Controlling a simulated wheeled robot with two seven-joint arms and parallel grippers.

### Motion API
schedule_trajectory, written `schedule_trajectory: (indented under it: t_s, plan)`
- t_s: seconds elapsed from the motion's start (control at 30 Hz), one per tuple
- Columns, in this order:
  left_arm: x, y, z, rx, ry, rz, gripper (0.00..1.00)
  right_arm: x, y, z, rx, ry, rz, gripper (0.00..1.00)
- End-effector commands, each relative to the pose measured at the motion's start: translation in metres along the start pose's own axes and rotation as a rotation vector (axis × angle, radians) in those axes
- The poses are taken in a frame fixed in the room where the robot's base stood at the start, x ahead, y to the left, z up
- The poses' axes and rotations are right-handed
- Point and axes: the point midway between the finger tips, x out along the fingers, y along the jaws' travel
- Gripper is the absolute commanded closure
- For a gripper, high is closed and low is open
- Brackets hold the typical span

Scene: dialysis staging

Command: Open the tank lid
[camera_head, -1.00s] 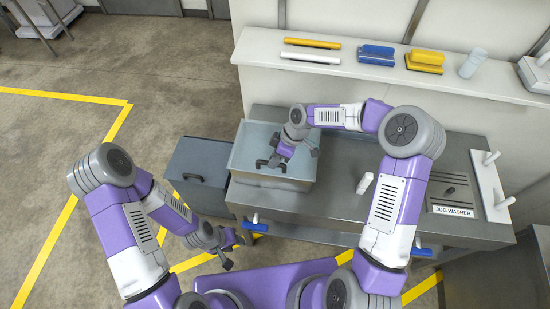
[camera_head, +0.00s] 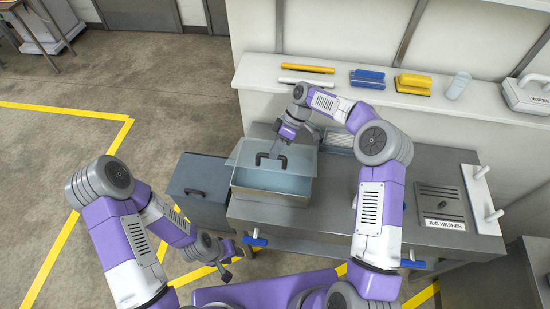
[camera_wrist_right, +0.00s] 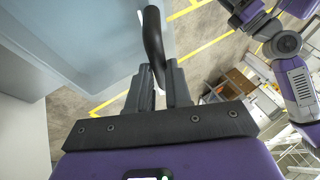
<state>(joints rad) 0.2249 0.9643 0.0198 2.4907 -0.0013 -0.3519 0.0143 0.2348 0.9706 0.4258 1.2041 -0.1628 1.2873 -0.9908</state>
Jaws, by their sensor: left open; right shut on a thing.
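The steel tank (camera_head: 270,196) stands at the left end of the steel counter. Its pale see-through lid (camera_head: 305,160) is tilted up at the front, and bluish space inside the tank shows below it. My right gripper (camera_head: 276,155) is shut on the lid's black handle (camera_head: 262,161). The right wrist view shows the handle (camera_wrist_right: 152,40) between the fingers (camera_wrist_right: 158,75), with the pale lid (camera_wrist_right: 75,35) at the left. My left gripper (camera_head: 228,271) is open and empty, low in front of the dark grey box, away from the tank.
The dark grey box (camera_head: 195,180) stands left of the tank. A shelf (camera_head: 340,88) behind holds brushes (camera_head: 413,84), rods and a cup (camera_head: 458,85). The jug washer panel (camera_head: 440,202) is at the counter's right. The counter between is mostly clear.

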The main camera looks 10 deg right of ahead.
Motion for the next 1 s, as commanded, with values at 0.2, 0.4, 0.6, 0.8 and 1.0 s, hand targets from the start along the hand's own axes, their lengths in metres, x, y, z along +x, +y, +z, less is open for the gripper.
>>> schedule_trajectory:
  t_s: [0.2, 0.4, 0.6, 0.8, 1.0]
  plan:
    - [-0.006, 0.002, 0.0, 0.0, 0.0, 0.0, 0.57, -0.018, 0.014, -0.005, 0.003, 0.003, 0.022, 1.0]
    - [-0.008, 0.003, 0.0, 0.0, 0.0, 0.0, 0.57, -0.023, 0.018, -0.006, 0.004, 0.001, 0.023, 1.0]
    - [-0.008, 0.003, 0.0, 0.0, 0.0, 0.0, 0.57, -0.023, 0.02, -0.005, 0.006, -0.001, 0.022, 1.0]
    - [-0.007, 0.003, 0.0, 0.0, 0.0, 0.0, 0.57, -0.023, 0.02, -0.004, 0.008, -0.001, 0.021, 1.0]
    - [-0.007, 0.003, 0.0, 0.0, 0.0, 0.0, 0.57, -0.023, 0.019, -0.005, 0.007, -0.001, 0.019, 0.56]
